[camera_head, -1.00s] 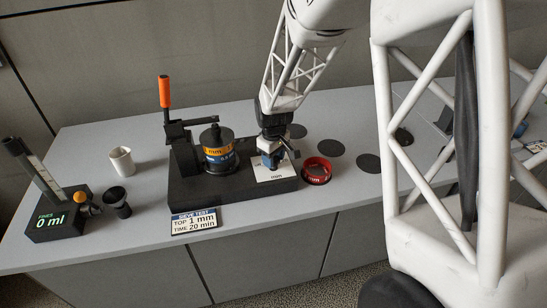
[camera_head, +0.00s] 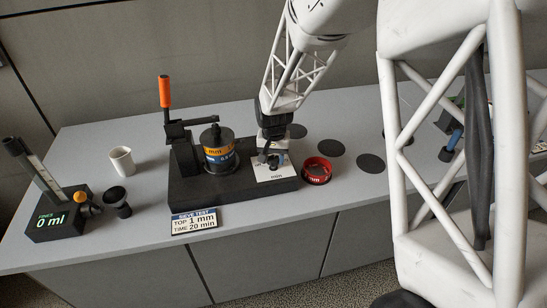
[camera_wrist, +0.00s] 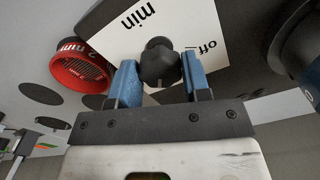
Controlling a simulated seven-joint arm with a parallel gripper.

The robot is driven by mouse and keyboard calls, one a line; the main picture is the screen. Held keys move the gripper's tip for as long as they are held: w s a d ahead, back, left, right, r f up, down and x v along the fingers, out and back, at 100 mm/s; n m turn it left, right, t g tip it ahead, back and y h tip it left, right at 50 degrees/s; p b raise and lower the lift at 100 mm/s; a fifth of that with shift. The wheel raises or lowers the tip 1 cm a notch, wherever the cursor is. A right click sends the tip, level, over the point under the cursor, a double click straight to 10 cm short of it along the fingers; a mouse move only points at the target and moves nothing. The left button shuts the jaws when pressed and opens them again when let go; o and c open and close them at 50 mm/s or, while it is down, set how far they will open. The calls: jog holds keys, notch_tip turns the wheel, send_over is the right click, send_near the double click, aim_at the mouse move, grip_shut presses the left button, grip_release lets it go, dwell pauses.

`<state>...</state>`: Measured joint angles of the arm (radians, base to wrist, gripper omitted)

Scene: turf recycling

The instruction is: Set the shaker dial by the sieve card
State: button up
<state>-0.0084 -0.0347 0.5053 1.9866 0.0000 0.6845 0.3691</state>
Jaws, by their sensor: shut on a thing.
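The sieve card (camera_head: 194,221) stands at the table's front edge and reads "SIEVE TEST, TOP 1 mm, TIME 20 min". The shaker (camera_head: 236,198) is a black base with a sieve stack (camera_head: 219,154) of yellow and blue rings at its left. Its white dial plate (camera_head: 273,173) is at its right; "min" and "off" show in the wrist view (camera_wrist: 122,42). The black dial knob (camera_wrist: 159,62) lies between the blue fingertips of my gripper (camera_wrist: 158,80), which is shut on it. The knob's pointer and most scale marks are hidden.
A red sieve ring (camera_head: 317,170) marked "mm" stands just right of the shaker. Flat black discs (camera_head: 371,163) lie beyond it. An orange-handled lever (camera_head: 165,92) rises at the shaker's left. A white cup (camera_head: 121,161) and a "0 ml" fines display (camera_head: 56,220) are at left.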

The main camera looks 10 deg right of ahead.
aim_at(274, 159)
jog(key=m, duration=0.5)
dwell(0.4)
jog(key=o, duration=0.9)
jog(key=shift+r, duration=3.85)
jog(key=shift+s+r, duration=0.1)
jog(key=shift+r, duration=0.05)
